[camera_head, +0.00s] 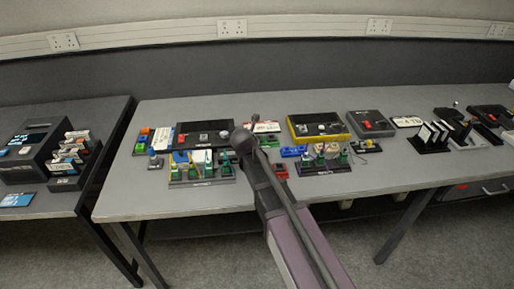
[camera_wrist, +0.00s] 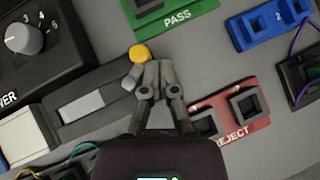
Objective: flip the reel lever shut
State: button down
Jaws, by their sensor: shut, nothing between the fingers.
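In the wrist view a round yellow knob (camera_wrist: 140,53) sits at the tips of my gripper (camera_wrist: 147,72). A short grey piece below the knob leads toward a long grey block (camera_wrist: 95,105) with a dark bar along its top; this looks like the lever and its body, though I cannot be sure. My gripper's fingers are together and hold nothing. The tips are right beside the knob; whether they touch it I cannot tell. In the head view my arm hides the gripper and this spot.
A green PASS tray (camera_wrist: 165,15) lies beyond the fingertips and a red REJECT tray (camera_wrist: 232,112) to the right. A blue tray (camera_wrist: 268,22) is at the upper right. A black box with a dial (camera_wrist: 27,38) stands at upper left. The grey table (camera_head: 180,199) has a clear front strip.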

jog(key=shift+w+a, duration=0.1)
jog(key=shift+a, duration=0.15)
jog(key=shift+w+a, duration=0.25)
jog(key=shift+a, duration=0.35)
dwell(0.3)
jog(key=shift+s+d, duration=0.3)
jog(key=shift+s, duration=0.1)
jog(key=s+d, duration=0.2)
jog(key=shift+s, duration=0.3)
jog(key=s+d+r+p, duration=0.4)
jog(key=s+r+p, duration=0.1)
jog(key=r+p, duration=0.2)
jog(key=shift+s, duration=0.3)
jog(key=shift+d, duration=0.1)
